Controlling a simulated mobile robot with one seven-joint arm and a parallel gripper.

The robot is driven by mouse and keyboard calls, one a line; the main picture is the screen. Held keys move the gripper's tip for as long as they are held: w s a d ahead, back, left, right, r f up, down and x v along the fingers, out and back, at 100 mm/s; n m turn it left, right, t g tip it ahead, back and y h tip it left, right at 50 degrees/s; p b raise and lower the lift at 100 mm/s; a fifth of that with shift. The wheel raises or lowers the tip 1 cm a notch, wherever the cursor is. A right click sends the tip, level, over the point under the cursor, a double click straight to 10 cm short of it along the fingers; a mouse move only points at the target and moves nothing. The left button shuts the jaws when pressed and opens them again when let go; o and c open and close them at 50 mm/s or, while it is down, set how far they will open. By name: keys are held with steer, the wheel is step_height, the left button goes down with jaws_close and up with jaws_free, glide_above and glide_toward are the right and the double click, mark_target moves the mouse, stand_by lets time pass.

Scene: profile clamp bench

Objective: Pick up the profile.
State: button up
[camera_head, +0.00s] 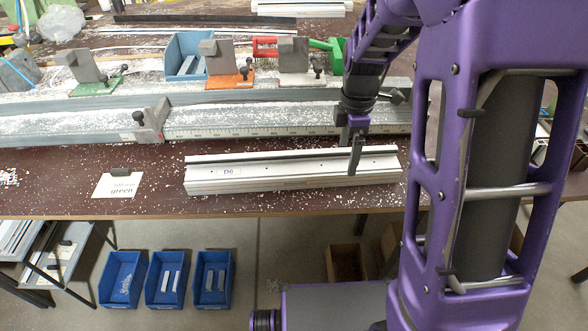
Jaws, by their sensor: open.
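The profile (290,178) is a long white and grey bar lying lengthwise near the front edge of the table, with a label reading D6 at its left part. My gripper (352,165) is above the right part of the profile, pointing down and open. One dark finger shows in front of the bar's upper face; the other finger is partly hidden. Whether the fingers touch the profile cannot be told.
Behind the profile runs a long grey rail (240,122) with a stop block (152,122). Clamps on green (95,84), orange (230,78) and white bases stand behind it. A card (117,185) reading green lies left of the profile. Blue bins (166,279) stand below the table.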

mark_target(344, 163)
steer(key=f, duration=0.5)
steer(key=shift+w+a+b, duration=0.1)
steer(key=shift+a+b, duration=0.15)
steer(key=shift+b, duration=0.15)
steer(key=shift+c, duration=0.3)
jaws_close()
